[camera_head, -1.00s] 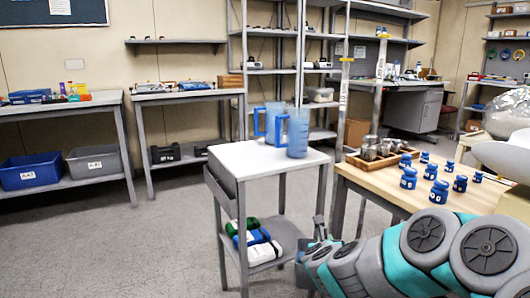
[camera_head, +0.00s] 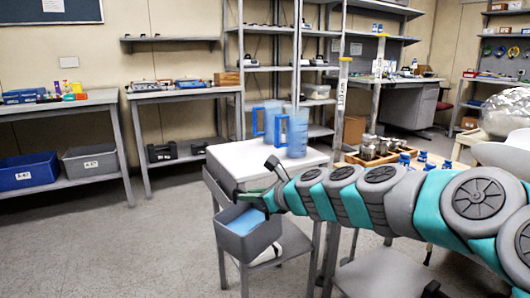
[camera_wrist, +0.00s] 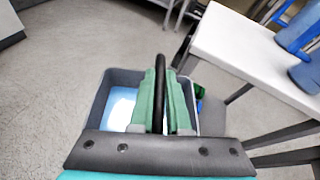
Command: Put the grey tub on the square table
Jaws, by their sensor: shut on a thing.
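A grey tub (camera_head: 248,236) with a light blue and white inside hangs in front of the white-topped table (camera_head: 230,158), below its top. In the wrist view the tub (camera_wrist: 98,100) shows behind my gripper. My gripper (camera_wrist: 160,75) has its green fingers shut on the tub's black handle (camera_wrist: 159,64). In the head view my gripper (camera_head: 258,193) is above the tub, partly hidden by its own wrist. The table top also shows in the wrist view (camera_wrist: 235,40), to the right of the tub. The tub's underside is hidden.
Blue jugs (camera_head: 296,135) stand at the back of the white table top; its front part is clear. A wooden table (camera_head: 352,158) with a tray of jars is behind my arm. Blue (camera_head: 30,172) and grey (camera_head: 92,160) bins sit on a shelf at left. Floor at left is free.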

